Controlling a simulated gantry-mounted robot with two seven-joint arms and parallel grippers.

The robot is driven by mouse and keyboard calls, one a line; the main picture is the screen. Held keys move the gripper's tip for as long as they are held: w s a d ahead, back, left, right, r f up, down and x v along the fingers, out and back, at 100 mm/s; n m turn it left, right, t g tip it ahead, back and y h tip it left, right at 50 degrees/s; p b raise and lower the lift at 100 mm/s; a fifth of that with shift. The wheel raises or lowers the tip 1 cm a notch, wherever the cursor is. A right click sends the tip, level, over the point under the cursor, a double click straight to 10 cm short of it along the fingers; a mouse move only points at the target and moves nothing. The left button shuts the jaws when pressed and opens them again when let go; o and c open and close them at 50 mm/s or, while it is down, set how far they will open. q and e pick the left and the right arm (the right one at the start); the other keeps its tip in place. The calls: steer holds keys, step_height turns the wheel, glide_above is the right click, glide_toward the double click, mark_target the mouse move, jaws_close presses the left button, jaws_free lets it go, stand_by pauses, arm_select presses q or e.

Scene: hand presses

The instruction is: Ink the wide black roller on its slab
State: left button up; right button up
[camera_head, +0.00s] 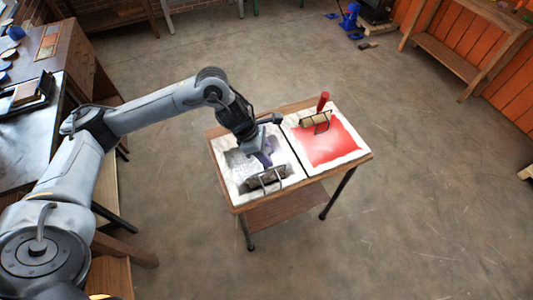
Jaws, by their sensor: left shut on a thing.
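The wide black roller (265,179) lies low over the near part of the left slab (236,190), its wire frame toward the front edge. I cannot tell whether it touches the surface. The slab is white with a grey-black ink patch. My left gripper (262,153) comes down from above and behind the roller and is shut on its purple handle (267,159), which it partly hides. My right gripper is not in view.
A second slab (356,153) with red ink stands to the right on the same small wooden table (300,183); a red-handled roller (322,103) rests at its back. A bench (40,125) stands at the left. The floor around the table is clear.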

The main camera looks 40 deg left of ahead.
mark_target(269, 150)
arm_select(q)
steer(key=shift+r+p, duration=1.1)
steer(key=shift+r, duration=1.15)
